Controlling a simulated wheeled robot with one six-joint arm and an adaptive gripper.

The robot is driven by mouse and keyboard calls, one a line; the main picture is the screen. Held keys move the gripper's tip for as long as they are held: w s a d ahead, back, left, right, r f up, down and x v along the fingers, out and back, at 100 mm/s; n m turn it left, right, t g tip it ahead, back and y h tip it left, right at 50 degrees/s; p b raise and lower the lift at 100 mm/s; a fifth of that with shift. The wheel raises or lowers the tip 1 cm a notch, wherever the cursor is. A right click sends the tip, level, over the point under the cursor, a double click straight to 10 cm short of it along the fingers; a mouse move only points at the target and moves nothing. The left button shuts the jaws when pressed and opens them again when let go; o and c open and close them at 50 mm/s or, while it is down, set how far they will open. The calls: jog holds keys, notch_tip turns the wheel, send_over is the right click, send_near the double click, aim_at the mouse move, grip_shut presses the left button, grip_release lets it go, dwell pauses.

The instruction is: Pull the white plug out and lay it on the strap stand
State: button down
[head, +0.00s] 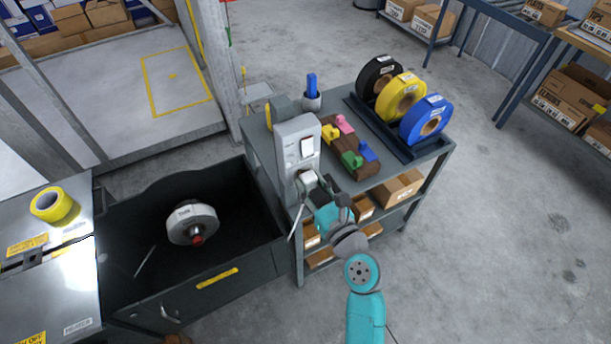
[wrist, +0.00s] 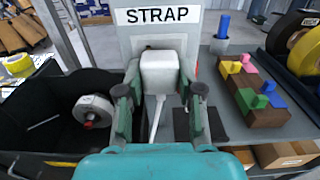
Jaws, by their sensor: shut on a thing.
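The white plug (wrist: 160,72) is a boxy block with a white cord (wrist: 156,120) hanging below it. In the head view the plug (head: 307,179) is at the front of a grey upright post (head: 296,130). My gripper (wrist: 161,93) has one finger on each side of the plug and is shut on it; it shows also in the head view (head: 325,195). Behind the plug is a grey panel with a STRAP label (wrist: 157,15). Whether the plug's back still sits in the panel is hidden. No other strap stand can be told for sure.
The grey cart top (head: 375,185) holds a brown block with coloured pegs (head: 350,148), a blue marker in a cup (head: 312,92) and a rack with black, yellow and blue rolls (head: 405,98). Left is a dark bin (head: 235,265) with a white-and-grey reel (head: 192,223).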

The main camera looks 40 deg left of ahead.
aim_at(312, 185)
jog(key=shift+v, duration=2.4)
jog(key=shift+d, duration=0.1)
